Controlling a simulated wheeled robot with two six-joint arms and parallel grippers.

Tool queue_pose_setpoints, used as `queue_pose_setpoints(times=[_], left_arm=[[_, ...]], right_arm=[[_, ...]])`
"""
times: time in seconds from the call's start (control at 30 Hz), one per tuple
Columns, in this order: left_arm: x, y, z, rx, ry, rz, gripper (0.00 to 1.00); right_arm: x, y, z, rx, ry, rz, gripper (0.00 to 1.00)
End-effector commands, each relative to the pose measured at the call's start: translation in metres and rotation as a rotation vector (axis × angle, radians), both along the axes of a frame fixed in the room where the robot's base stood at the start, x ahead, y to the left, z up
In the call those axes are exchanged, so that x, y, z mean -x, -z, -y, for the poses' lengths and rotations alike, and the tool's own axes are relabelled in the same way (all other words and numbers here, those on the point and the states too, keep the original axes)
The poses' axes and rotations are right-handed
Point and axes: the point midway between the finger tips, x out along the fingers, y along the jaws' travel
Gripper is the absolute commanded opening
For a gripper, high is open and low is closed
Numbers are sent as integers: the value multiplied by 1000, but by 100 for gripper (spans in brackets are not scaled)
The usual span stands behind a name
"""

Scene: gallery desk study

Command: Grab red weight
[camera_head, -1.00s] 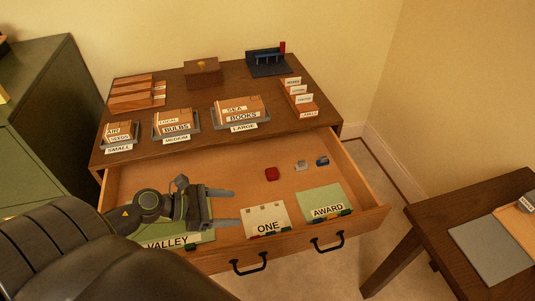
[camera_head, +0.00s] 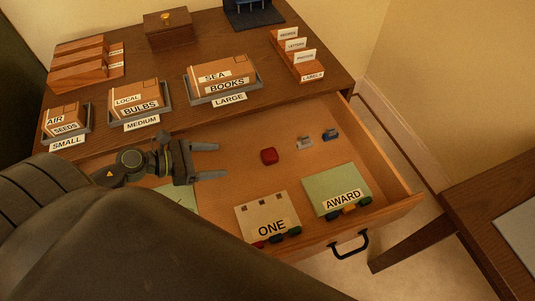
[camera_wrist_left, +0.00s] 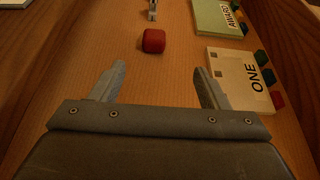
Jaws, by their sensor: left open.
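The red weight (camera_head: 269,156) is a small rounded red block lying on the floor of the open drawer (camera_head: 240,140). It also shows in the left wrist view (camera_wrist_left: 153,41), ahead of the fingers and roughly between their lines. My left gripper (camera_head: 216,161) is open and empty over the drawer, to the left of the red weight and apart from it. Its two fingers also show in the left wrist view (camera_wrist_left: 158,88). My right gripper is not in view.
A grey piece (camera_head: 304,142) and a blue piece (camera_head: 331,135) lie right of the weight. The ONE card (camera_head: 266,212) and green AWARD folder (camera_head: 335,185) lie at the drawer's front. Labelled boxes in trays (camera_head: 141,103) stand on the desk top. The drawer walls bound the space.

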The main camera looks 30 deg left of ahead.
Motion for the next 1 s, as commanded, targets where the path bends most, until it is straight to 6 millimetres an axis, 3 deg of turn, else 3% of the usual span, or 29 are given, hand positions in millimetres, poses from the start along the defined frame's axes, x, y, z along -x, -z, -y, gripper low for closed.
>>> queue_pose_setpoints(times=[0.23,0.8,1.0], left_arm=[[-12,8,10,5,-2,5,69],[-76,44,67,4,-1,0,69],[-85,50,75,1,0,1,69]], right_arm=[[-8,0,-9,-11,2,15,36],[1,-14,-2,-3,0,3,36],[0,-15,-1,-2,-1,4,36]])
